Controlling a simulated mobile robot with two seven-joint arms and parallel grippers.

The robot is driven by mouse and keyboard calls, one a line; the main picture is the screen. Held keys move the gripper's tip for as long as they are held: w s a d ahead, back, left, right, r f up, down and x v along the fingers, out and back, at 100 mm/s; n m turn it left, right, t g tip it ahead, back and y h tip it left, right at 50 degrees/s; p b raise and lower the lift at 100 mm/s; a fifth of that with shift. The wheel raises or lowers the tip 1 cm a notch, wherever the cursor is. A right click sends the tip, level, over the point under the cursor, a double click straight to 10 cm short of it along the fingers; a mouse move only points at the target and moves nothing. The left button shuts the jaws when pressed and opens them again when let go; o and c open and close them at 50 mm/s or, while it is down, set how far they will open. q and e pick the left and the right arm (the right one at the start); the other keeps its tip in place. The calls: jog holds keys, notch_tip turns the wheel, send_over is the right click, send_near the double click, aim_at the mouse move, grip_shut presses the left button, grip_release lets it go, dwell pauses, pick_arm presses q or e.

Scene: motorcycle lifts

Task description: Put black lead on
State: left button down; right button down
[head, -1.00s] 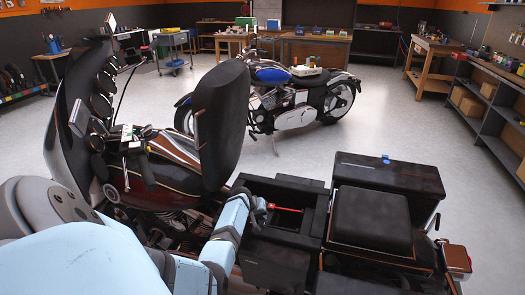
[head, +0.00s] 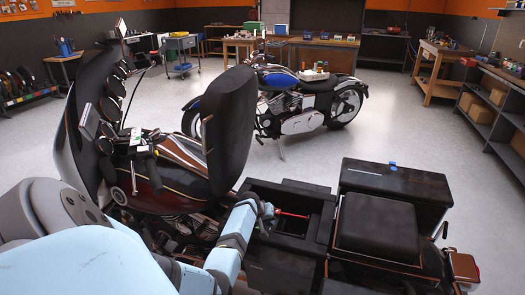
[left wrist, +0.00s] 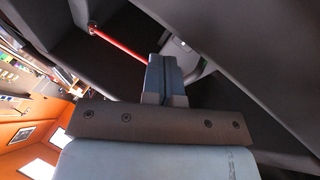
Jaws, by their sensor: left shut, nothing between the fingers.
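A motorcycle with its black seat (head: 229,125) tipped up stands in front of me. Behind the seat is an open black compartment (head: 262,187). A thin red rod-like piece (head: 292,214), perhaps a red lead, lies in it and also shows in the left wrist view (left wrist: 120,45). My left gripper (head: 267,210) reaches into the compartment near one end of the red piece. In the left wrist view its fingers (left wrist: 165,65) are shut together and empty. A rounded grey part (left wrist: 180,47) sits just past the fingertips. I cannot make out a black lead against the dark interior. My right gripper is not in view.
A black box (head: 396,183) and a padded black seat or lid (head: 376,224) stand right of the compartment. The compartment walls are close around my left gripper. A blue motorcycle (head: 300,100) stands behind on open floor. A shelf (head: 495,110) lines the right wall.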

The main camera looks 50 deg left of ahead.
pick_arm(q)
jog(key=d+p+v, duration=0.1)
jog(key=v, duration=0.9)
jog(key=shift+a+r+p, duration=0.2)
jog(key=shift+a+p, duration=0.2)
jog(key=shift+a, duration=0.1)
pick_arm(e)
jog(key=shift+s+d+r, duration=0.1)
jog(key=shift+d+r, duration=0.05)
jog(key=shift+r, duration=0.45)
pick_arm(q)
jog(key=shift+s, duration=0.15)
